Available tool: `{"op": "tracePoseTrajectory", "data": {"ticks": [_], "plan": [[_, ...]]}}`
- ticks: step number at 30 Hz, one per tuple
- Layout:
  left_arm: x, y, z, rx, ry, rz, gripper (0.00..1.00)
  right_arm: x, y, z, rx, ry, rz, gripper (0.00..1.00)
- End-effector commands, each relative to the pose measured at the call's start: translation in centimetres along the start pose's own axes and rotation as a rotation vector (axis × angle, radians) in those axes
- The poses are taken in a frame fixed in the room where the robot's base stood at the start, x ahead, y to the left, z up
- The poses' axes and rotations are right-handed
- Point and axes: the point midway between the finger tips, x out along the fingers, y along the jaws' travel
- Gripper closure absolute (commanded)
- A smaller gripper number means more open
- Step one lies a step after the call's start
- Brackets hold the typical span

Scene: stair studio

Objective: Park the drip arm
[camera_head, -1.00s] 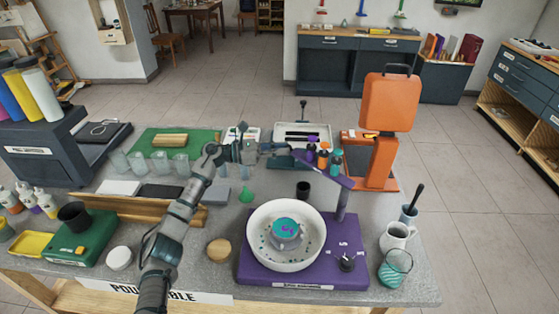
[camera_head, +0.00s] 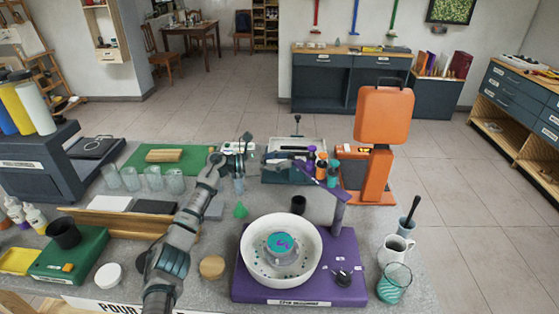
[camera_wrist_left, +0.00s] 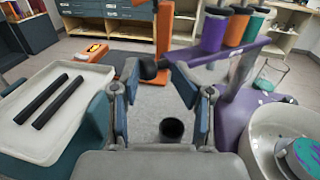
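The purple drip arm (camera_head: 326,184) reaches from a post on the purple spinner base (camera_head: 345,275) toward the back left, beside purple, orange and teal bottles (camera_head: 321,168). It crosses the upper right of the left wrist view (camera_wrist_left: 225,52), with a black knob (camera_wrist_left: 150,68) at its end. My left gripper (camera_head: 290,158) is at that end. In the left wrist view my fingers (camera_wrist_left: 156,75) are apart, with the knob between or just beyond their tips; contact is unclear. A white bowl (camera_head: 305,277) on the base holds a grey piece with teal and purple paint. My right gripper is out of view.
A black cup (camera_head: 298,204) stands below the drip arm. An orange stand (camera_head: 380,130) rises behind it. A pale tray (camera_wrist_left: 45,115) with two black rods lies left of my gripper. A white jug (camera_head: 395,250) and a teal beaker (camera_head: 394,283) stand right of the base.

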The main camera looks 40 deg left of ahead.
Motion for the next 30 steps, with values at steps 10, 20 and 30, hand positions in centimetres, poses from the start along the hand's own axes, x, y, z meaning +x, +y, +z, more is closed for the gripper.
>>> {"op": "tracePoseTrajectory", "data": {"ticks": [10, 20, 30], "plan": [[-0.2, 0.2, -0.3, -0.003, -0.001, -0.003, 0.50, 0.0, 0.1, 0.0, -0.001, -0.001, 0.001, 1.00], [-0.6, 0.5, -0.3, -0.004, -0.003, 0.003, 0.50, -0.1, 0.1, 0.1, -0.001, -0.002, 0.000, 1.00], [-4.1, 0.6, -0.5, -0.004, 0.001, 0.008, 0.50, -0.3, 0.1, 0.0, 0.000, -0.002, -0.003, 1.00]]}}
